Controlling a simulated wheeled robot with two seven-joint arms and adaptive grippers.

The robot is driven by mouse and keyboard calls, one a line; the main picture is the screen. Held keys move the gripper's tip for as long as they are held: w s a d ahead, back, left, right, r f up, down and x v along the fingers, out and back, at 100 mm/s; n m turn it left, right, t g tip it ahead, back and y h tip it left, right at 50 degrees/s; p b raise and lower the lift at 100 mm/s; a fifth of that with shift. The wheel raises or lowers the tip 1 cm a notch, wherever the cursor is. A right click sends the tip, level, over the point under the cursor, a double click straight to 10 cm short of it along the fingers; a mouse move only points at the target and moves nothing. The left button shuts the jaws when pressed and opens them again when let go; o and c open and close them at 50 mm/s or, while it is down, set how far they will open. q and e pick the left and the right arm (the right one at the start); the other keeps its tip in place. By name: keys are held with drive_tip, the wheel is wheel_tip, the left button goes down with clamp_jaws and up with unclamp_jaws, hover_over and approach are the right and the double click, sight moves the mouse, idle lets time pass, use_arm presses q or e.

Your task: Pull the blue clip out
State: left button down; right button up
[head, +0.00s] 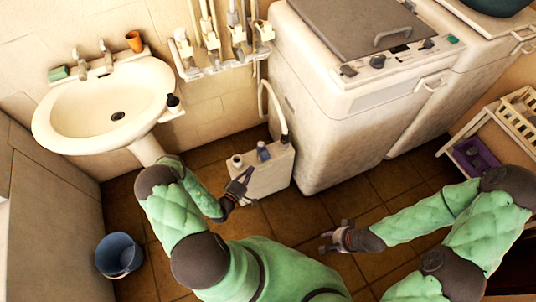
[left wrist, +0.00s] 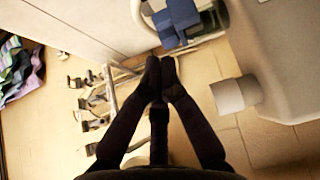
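The blue clip (head: 262,151) sits on top of a pale canister (head: 268,180) standing on the floor beside the washing machine. It looks dark blue at the top of the left wrist view (left wrist: 182,17), just beyond my fingertips and apart from them as far as I can tell. My left gripper (head: 246,174) is in front of the canister's left side. In the left wrist view its fingertips (left wrist: 161,64) meet, with nothing visible between them. My right gripper (head: 324,241) is open and empty, low over the floor to the right of the canister.
A white washbasin (head: 112,105) stands at left, with a blue bucket (head: 119,255) on the floor below. The washing machine (head: 350,120) closes off the canister's right side. A hose (head: 277,105) rises behind the canister. A pale shelf (head: 478,130) stands at right.

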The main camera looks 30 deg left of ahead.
sight(261, 148)
use_arm(q)
drive_tip(key=shift+s+a+f+y, duration=0.1)
drive_tip(key=shift+a+y, duration=0.5)
drive_tip(key=shift+a, duration=0.05)
drive_tip(key=w+b, duration=0.2)
drive_tip(key=w, duration=0.8)
drive_tip(key=shift+d, duration=0.2)
drive_tip(key=s+d+p, duration=0.1)
drive_tip(key=s+d, duration=0.1)
drive_tip(key=d, duration=0.1)
drive_tip(key=shift+s, duration=0.3)
drive_tip(key=shift+s+d, duration=0.1)
drive_tip(key=shift+s+f, duration=0.1)
